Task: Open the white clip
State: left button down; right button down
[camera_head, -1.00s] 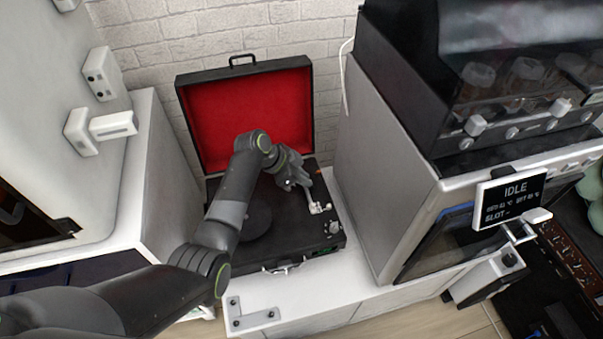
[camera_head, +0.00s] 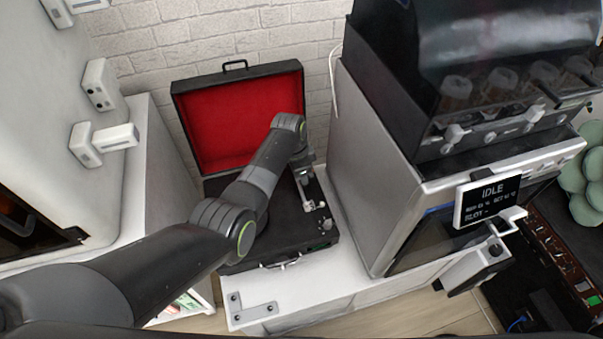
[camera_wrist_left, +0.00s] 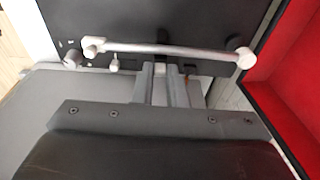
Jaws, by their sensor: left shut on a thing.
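The black turntable case (camera_head: 235,255) stands open on the white cabinet, its red-lined lid (camera_head: 240,115) upright against the wall. A silver tonearm (camera_wrist_left: 175,49) with white ends lies across the deck; its white base end shows in the head view (camera_head: 308,206). The small white clip (camera_wrist_left: 162,36) seems to show as a bit of white at the tonearm's middle, mostly hidden. My left gripper (camera_head: 306,174) points down at the deck beside the tonearm. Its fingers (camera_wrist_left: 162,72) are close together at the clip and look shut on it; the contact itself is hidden. My right gripper is out of view.
A large grey machine (camera_head: 375,170) with an IDLE display (camera_head: 490,201) stands close to the right of the case. A white panel with blocky fittings (camera_head: 104,140) rises at the left. The cabinet top (camera_head: 310,290) in front of the case is mostly clear.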

pick_arm(q)
jog(key=c, duration=1.4)
grip_release()
jog(key=shift+c, duration=0.2)
jog(key=shift+r+p, duration=0.3)
jog(key=shift+r, duration=0.25)
notch_tip(320, 180, up, 16)
jog(key=a+p, duration=0.2)
jog(key=shift+s+a, duration=0.35)
jog(key=shift+s, duration=0.1)
jog(key=shift+c, duration=0.2)
